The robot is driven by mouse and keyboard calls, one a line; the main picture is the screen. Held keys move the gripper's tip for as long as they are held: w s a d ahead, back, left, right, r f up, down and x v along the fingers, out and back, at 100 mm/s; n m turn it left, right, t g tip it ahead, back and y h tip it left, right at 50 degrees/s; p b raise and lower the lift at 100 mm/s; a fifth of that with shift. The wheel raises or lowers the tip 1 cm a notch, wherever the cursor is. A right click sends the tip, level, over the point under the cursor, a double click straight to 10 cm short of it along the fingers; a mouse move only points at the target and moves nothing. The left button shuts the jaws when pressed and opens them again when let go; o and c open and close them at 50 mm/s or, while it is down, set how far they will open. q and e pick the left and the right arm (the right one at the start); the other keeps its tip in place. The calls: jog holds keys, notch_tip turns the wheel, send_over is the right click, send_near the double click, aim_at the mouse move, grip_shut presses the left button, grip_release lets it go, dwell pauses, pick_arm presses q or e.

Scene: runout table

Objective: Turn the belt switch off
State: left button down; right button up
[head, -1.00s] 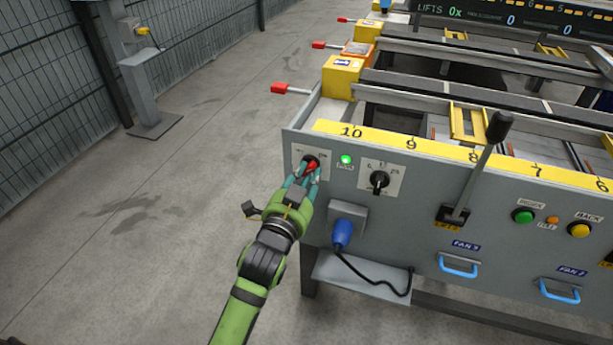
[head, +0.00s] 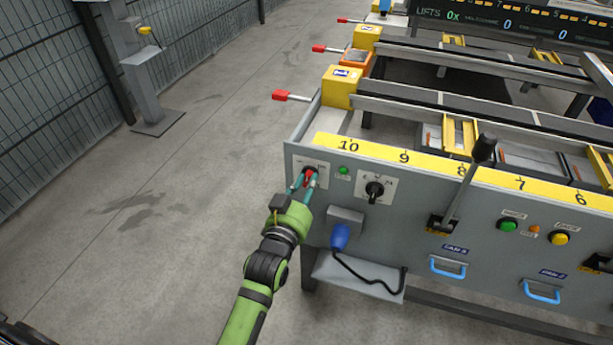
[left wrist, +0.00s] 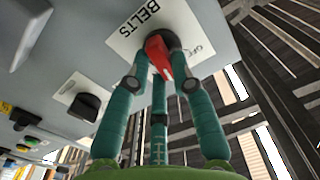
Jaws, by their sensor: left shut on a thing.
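The belt switch is a red rotary knob (head: 309,176) on a white plate at the left end of the grey panel. The left wrist view shows the red knob (left wrist: 160,52) on a plate (left wrist: 128,38) lettered BELTS, with an OFF mark beside it. My left gripper (head: 305,181) is shut on the knob, its teal fingers (left wrist: 160,84) around it. The fingers hide part of the knob in the head view. A small green lamp (head: 344,170) right of the plate looks dull, unlit. My right gripper is in neither view.
A black rotary knob (head: 375,191) on its own plate sits to the right. A blue plug (head: 340,236) with a black cable hangs below. A black lever (head: 464,184) stands farther right.

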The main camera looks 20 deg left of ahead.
pick_arm(q)
jog(key=n+p, duration=0.2)
jog(key=n, duration=0.1)
jog(key=shift+r, duration=0.3)
jog(key=n+p, duration=0.3)
jog(key=n, duration=0.3)
jog(key=shift+a+p, duration=0.2)
jog(key=shift+p, duration=0.15)
jog(key=shift+n+p, duration=0.35)
jog(key=shift+n, duration=0.65)
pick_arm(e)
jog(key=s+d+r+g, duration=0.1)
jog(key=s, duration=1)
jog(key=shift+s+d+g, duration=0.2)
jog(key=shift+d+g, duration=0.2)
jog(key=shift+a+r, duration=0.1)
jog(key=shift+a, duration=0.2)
pick_arm(q)
jog(key=c, duration=1.1)
grip_release()
jog(key=shift+f, duration=0.1)
jog(key=shift+o, duration=0.2)
